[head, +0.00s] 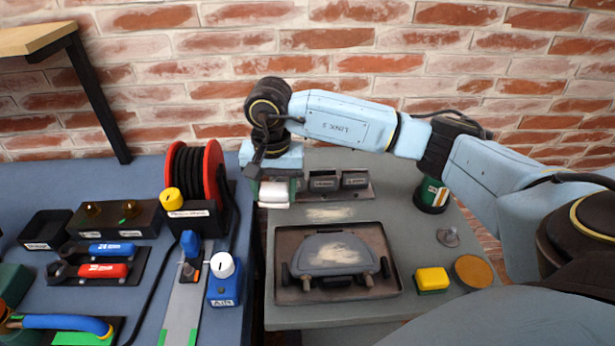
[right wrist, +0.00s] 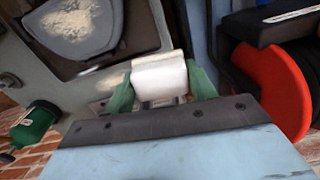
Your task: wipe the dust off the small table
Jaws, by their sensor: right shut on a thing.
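The small grey table (head: 400,225) stands in the middle to right of the head view. A pale dust patch (head: 328,213) lies on its top, in front of the small dark bins. Another dust patch (head: 335,251) lies on a grey handled piece (head: 333,268) in a dark tray (head: 288,238). My right gripper (head: 276,186) is shut on a white block-like wiper (head: 273,195), held near the table's left back part. In the right wrist view the wiper (right wrist: 160,78) sits between the green fingers. Its height above the table is unclear. My left gripper is not in view.
Small dark bins (head: 354,180) stand at the table's back. A green canister (head: 432,195), a yellow sponge (head: 432,280) and a round brown disc (head: 473,271) are at right. A red cable reel (head: 214,173) stands close left on the blue bench (head: 140,180).

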